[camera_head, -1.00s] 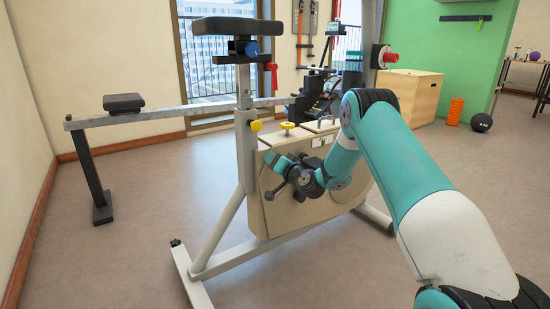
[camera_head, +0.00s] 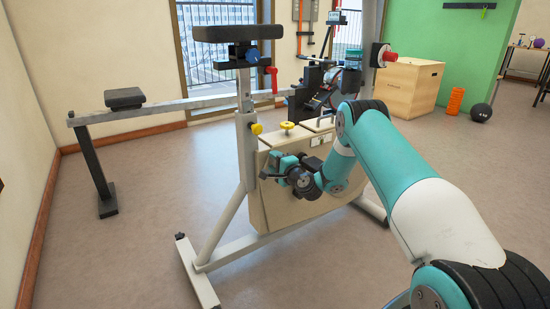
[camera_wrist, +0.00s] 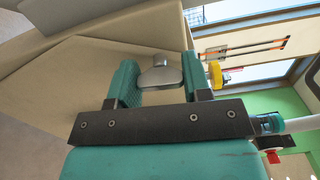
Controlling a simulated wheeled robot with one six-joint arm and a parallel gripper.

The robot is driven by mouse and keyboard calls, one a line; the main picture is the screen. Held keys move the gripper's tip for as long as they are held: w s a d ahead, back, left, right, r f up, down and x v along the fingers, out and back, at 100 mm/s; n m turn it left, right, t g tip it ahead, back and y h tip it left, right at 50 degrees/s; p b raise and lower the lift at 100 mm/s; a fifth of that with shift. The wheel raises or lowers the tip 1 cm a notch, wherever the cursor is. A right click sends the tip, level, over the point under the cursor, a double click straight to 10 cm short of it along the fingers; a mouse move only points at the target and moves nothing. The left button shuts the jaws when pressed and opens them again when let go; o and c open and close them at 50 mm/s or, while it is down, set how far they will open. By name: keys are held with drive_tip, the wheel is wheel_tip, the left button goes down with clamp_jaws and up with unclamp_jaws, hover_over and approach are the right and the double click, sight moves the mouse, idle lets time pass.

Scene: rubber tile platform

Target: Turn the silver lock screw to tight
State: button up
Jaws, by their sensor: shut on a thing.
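The silver lock screw (camera_wrist: 160,74) shows in the wrist view as a flat metal grip on the beige side of the exercise bike's housing (camera_head: 285,205). My gripper (camera_wrist: 159,62) has its two teal fingers on either side of it and is shut on it. In the head view my gripper (camera_head: 272,168) is at the upper left part of the housing. The screw is hidden there behind the gripper and wrist. I cannot tell how tight the screw is.
Yellow knobs sit on the bike's seat post (camera_head: 256,128) and on top of the housing (camera_head: 288,126). A red lever (camera_head: 272,76) hangs below the seat (camera_head: 224,30). A wooden box (camera_head: 410,88) stands behind. Floor at the left front is clear.

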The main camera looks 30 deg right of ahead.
drive_tip(key=m+p, duration=0.2)
drive_tip(key=m, duration=0.2)
drive_tip(key=shift+m, duration=0.3)
drive_tip(key=shift+d, duration=0.1)
idle(0.4)
drive_tip(key=o, duration=0.9)
drive_tip(key=shift+s+d+b, duration=0.15)
drive_tip(key=shift+s+b, duration=4.25)
drive_tip(key=shift+b, duration=0.8)
drive_tip(key=shift+s+d+b, duration=0.1)
drive_tip(key=shift+s+b, duration=4.25)
drive_tip(key=shift+b, duration=0.85)
